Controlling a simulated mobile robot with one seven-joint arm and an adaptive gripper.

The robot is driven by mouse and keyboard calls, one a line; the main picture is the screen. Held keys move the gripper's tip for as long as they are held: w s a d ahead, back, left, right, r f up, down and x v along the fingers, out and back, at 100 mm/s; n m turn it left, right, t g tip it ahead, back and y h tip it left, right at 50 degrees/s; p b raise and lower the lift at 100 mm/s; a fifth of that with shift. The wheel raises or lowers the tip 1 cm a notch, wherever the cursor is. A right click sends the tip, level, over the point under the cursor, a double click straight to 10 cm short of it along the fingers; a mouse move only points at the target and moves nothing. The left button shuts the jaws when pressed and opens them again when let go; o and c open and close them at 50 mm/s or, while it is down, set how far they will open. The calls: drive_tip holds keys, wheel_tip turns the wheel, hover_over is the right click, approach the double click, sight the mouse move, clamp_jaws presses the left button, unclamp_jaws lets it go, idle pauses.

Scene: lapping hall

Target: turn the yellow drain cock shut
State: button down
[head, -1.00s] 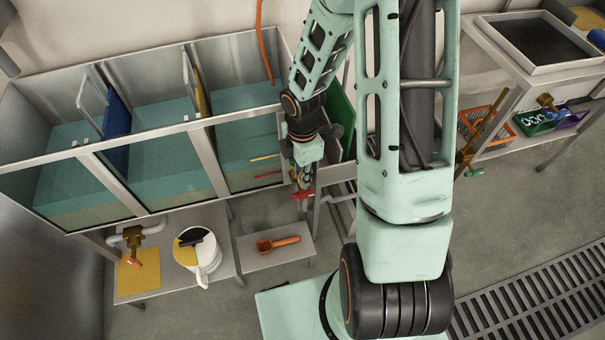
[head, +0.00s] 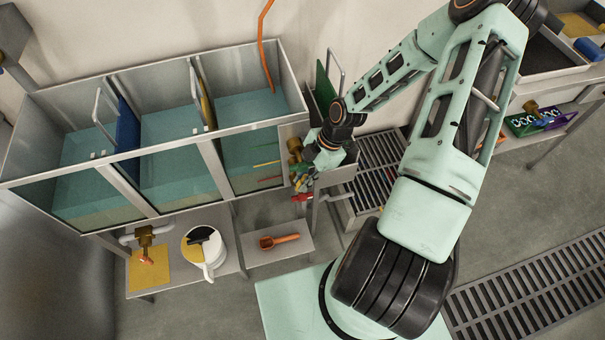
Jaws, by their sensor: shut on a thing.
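The yellow drain cock (head: 298,182) is at the right end of the tank, in a small cluster of cocks, and is mostly hidden by my gripper. A green handle (head: 301,168) shows just above it and a red handle (head: 302,198) just below. My gripper (head: 304,181) reaches in from the upper right, tilted down, and is shut on the yellow drain cock. The fingertips are small here, and the exact angle of the yellow handle cannot be told.
The three-bay tank (head: 150,205) holds blue-green liquid. A low shelf (head: 252,262) bears an orange scoop (head: 279,241); a white jug (head: 207,268) stands left of it. Another valve (head: 144,238) hangs over a yellow cloth (head: 140,272). Floor grating (head: 540,290) lies at lower right.

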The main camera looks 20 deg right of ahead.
drive_tip(key=shift+w+d+f+y, duration=0.1)
drive_tip(key=shift+d+y, duration=0.05)
drive_tip(key=shift+y, duration=0.85)
drive_tip(key=shift+d+f+y+b, duration=0.1)
drive_tip(key=shift+f+y+b, duration=0.15)
drive_tip(key=shift+y+b, duration=0.55)
drive_tip(key=y+b, duration=0.1)
drive_tip(key=b, duration=0.1)
drive_tip(key=y+b, duration=0.1)
drive_tip(key=shift+d+f+y+b, duration=0.15)
drive_tip(key=shift+f+y+b, duration=0.15)
drive_tip(key=shift+f+b, duration=0.1)
drive_tip(key=y+b, duration=0.2)
drive_tip(key=b, duration=0.2)
drive_tip(key=shift+f+y+b, duration=0.1)
drive_tip(key=shift+y+b, duration=0.2)
drive_tip(key=shift+b, duration=0.1)
drive_tip(key=y+b, duration=0.3)
drive_tip(key=b, duration=0.3)
drive_tip(key=shift+y+b, duration=0.7)
drive_tip(key=shift+b, duration=0.5)
drive_tip(key=shift+r+y+b, duration=0.25)
drive_tip(key=shift+y+b, duration=0.05)
